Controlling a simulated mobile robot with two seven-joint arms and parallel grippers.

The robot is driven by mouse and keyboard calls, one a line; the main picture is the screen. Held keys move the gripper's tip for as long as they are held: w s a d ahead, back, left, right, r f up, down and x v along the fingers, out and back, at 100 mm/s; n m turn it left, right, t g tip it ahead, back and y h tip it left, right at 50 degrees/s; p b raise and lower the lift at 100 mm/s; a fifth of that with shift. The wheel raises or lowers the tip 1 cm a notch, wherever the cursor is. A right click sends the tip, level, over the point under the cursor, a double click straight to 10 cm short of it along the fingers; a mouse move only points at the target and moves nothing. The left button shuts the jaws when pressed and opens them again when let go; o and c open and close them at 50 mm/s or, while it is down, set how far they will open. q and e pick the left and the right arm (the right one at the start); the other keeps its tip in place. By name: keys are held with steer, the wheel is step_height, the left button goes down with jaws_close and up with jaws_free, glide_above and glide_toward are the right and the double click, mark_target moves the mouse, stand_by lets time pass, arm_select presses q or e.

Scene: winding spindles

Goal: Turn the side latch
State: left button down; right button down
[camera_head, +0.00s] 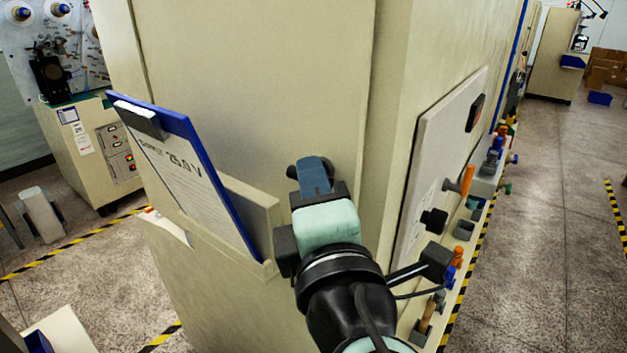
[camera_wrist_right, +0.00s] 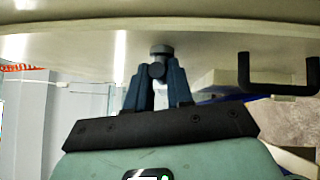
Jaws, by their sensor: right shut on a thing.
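The side latch shows as a dark round knob (camera_head: 296,171) on the beige cabinet's side panel, partly hidden behind my gripper. In the right wrist view the latch (camera_wrist_right: 161,51) is a grey knob on a short stem standing out from the panel. My right gripper (camera_head: 311,167) reaches it from the front. Its blue fingers (camera_wrist_right: 158,72) are on both sides of the knob's stem and shut on it. My left gripper is not in view.
A blue clipboard (camera_head: 198,150) stands in a beige holder (camera_head: 250,201) left of my gripper. A control panel (camera_head: 438,150) and a ledge with several coloured spindles are to the right. A black handle (camera_wrist_right: 279,89) shows in the wrist view. Open floor (camera_head: 545,230) lies farther right.

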steer(key=n+g+p, duration=0.1)
steer(key=r+n+g+p, duration=0.1)
steer(key=n+g+p, duration=0.1)
steer(key=shift+w+h, duration=0.15)
steer(key=shift+h, duration=0.25)
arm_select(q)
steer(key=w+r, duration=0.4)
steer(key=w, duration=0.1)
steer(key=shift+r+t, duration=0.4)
arm_select(e)
steer(key=n+g+h, duration=0.1)
steer(key=g, duration=0.1)
steer(key=n+g+h, duration=0.2)
steer(key=a+n+g+h, duration=0.1)
steer(key=n+g+h, duration=0.1)
steer(key=g, duration=0.1)
steer(key=shift+w+r, duration=0.15)
steer(key=shift+r, duration=0.1)
steer(key=shift+n+h, duration=0.3)
steer(key=shift+n, duration=0.1)
steer(key=shift+d, duration=0.1)
steer(key=c, duration=1.1)
jaws_free()
